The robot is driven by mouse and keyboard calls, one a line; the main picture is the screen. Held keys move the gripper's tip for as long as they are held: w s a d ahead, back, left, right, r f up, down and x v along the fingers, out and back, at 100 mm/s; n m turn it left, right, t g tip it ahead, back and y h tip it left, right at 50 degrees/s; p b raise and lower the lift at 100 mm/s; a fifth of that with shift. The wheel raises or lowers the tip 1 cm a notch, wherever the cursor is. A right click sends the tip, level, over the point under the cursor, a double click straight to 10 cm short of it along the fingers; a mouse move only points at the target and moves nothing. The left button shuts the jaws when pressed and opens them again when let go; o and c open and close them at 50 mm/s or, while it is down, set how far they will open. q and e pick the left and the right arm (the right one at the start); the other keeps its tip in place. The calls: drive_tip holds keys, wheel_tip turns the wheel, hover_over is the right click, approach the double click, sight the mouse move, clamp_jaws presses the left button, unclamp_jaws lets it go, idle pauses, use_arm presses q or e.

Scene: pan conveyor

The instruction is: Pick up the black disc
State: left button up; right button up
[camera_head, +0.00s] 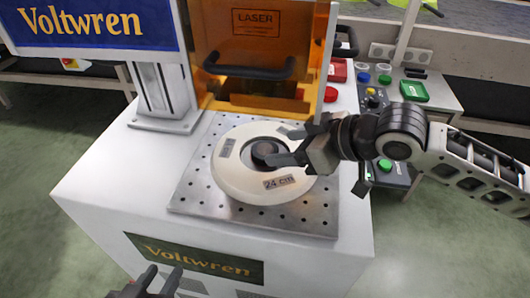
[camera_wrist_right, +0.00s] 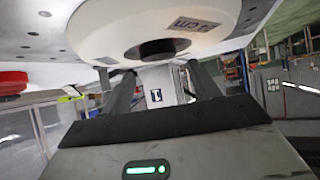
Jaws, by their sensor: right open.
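The black disc (camera_head: 264,150) sits in the middle of a white ring (camera_head: 233,180) marked "24 cm", which lies on a perforated metal plate (camera_head: 190,190). My right gripper (camera_head: 281,146) comes in from the right over the ring. Its fingers are apart and empty, with the tips at the right side of the black disc; I cannot tell if they touch it. In the right wrist view the dark disc (camera_wrist_right: 157,49) shows at the ring's centre, beyond the open fingers (camera_wrist_right: 162,82). My left gripper (camera_head: 160,280) is low at the bottom edge, fingers apart and empty, away from the disc.
An orange laser guard (camera_head: 258,50) with a black handle (camera_head: 248,70) stands close behind the ring. A white post (camera_head: 163,90) is at its left. A side table with a green box (camera_head: 413,91) and buttons is at the right. The white cabinet top (camera_head: 110,170) is clear at left.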

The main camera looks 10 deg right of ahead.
sight(265, 150)
drive_tip(key=b+x, duration=0.1)
drive_tip(key=x, duration=0.4)
drive_tip(key=shift+f, duration=0.15)
drive_tip(key=shift+d, duration=0.1)
drive_tip(key=shift+c, duration=0.3)
drive_tip(key=c, duration=0.8)
drive_tip(key=shift+o, duration=0.2)
